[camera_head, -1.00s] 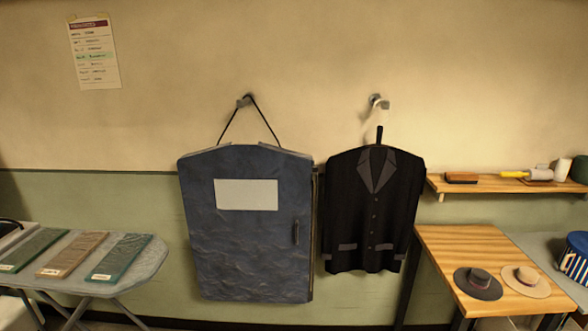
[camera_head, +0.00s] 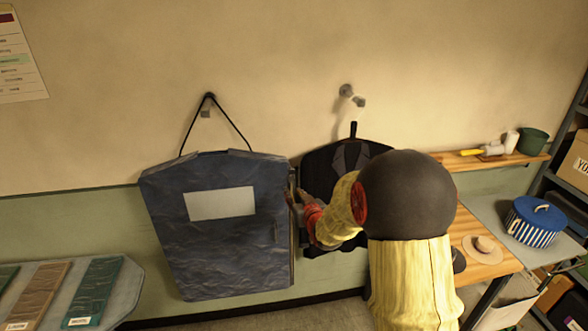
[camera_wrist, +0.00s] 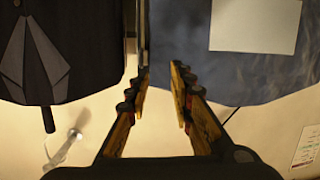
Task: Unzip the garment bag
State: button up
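The garment bag (camera_head: 215,255) is dark blue with a pale label panel and hangs by a black cord from a wall hook. A narrow strip (camera_head: 292,235) runs down its right edge; the zip pull cannot be made out. My gripper (camera_head: 295,196) is at this right edge, in the upper half of the bag, partly hidden by my arm. The wrist view looks upside down and shows my gripper (camera_wrist: 160,72) with fingers apart, the bag's edge strip (camera_wrist: 142,30) close to the left fingertip and blue bag (camera_wrist: 178,40) showing between and beyond the fingers. Contact cannot be told.
A folding table (camera_head: 120,285) with flat samples is at lower left.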

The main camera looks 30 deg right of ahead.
aim_at(294, 179)
jog(key=shift+w+d+f+t+y+p, duration=0.1)
jog(key=shift+w+d+f+t+p, duration=0.55)
jog(key=shift+w, duration=0.95)
jog(key=shift+w+d+t+y+p, duration=0.1)
jog(key=shift+w+d+t+p, duration=0.25)
jog(key=shift+w+d+p, duration=0.95)
jog(key=shift+w+d+f+t+y+p, duration=0.1)
jog(key=shift+w+d+f+t+p, duration=0.35)
jog(key=shift+w, duration=1.45)
jog(key=shift+r, duration=0.1)
jog(key=shift+d, duration=0.1)
grip_shut()
